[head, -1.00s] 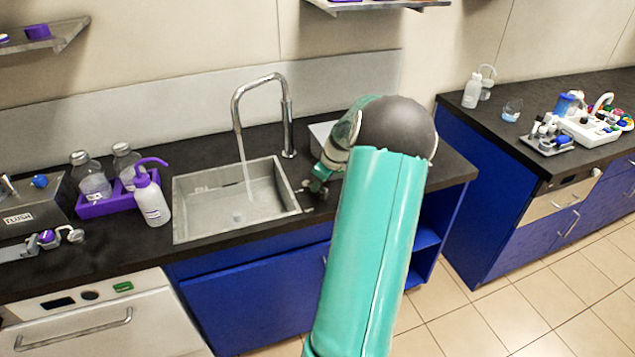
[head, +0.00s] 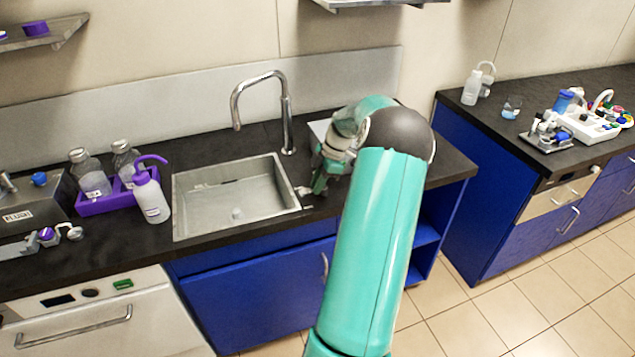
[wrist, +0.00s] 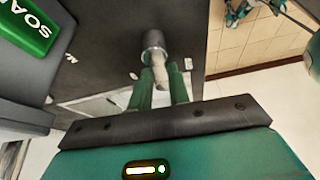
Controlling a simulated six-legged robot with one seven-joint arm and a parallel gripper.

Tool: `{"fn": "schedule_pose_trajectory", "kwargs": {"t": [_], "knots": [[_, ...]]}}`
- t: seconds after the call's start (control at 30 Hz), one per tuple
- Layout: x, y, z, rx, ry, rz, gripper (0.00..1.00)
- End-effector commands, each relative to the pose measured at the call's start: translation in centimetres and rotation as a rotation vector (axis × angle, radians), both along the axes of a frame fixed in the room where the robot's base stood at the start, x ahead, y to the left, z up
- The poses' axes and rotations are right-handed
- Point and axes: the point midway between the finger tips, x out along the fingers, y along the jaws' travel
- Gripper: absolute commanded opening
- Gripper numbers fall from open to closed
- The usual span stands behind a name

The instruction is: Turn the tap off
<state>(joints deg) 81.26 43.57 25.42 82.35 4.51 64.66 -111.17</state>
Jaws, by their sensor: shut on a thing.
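The chrome tap (head: 287,115) stands behind the grey sink (head: 185,205), its spout arching over the basin. No water stream shows under the spout. My gripper (head: 318,185) is low over the counter, just right of the sink. In the wrist view my gripper's two green fingers (wrist: 160,88) are closed around the pale lever of the metal tap handle (wrist: 153,42). In the head view the handle is mostly hidden by my gripper; a small metal end (head: 304,191) shows at the sink's right edge.
A purple rack (head: 95,207) with bottles and a white wash bottle (head: 152,203) stand left of the sink. A white box (head: 318,127) sits behind my gripper. Shelves hang above.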

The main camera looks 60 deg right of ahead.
Motion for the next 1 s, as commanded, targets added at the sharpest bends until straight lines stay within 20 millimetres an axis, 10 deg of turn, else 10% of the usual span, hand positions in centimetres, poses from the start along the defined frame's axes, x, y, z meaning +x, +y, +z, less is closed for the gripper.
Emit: {"fn": "schedule_pose_trajectory", "kwargs": {"t": [0.7, 0.73, 0.8, 1.0], "knots": [[-0.26, -0.03, 0.05, -0.003, 0.003, 0.083, 0.00], [-0.26, -0.03, 0.05, -0.003, 0.003, 0.083, 0.24], [-0.25, -0.02, 0.04, -0.004, 0.002, 0.083, 0.38], [-0.17, 0.03, 0.02, -0.002, 0.001, 0.082, 0.40]]}}
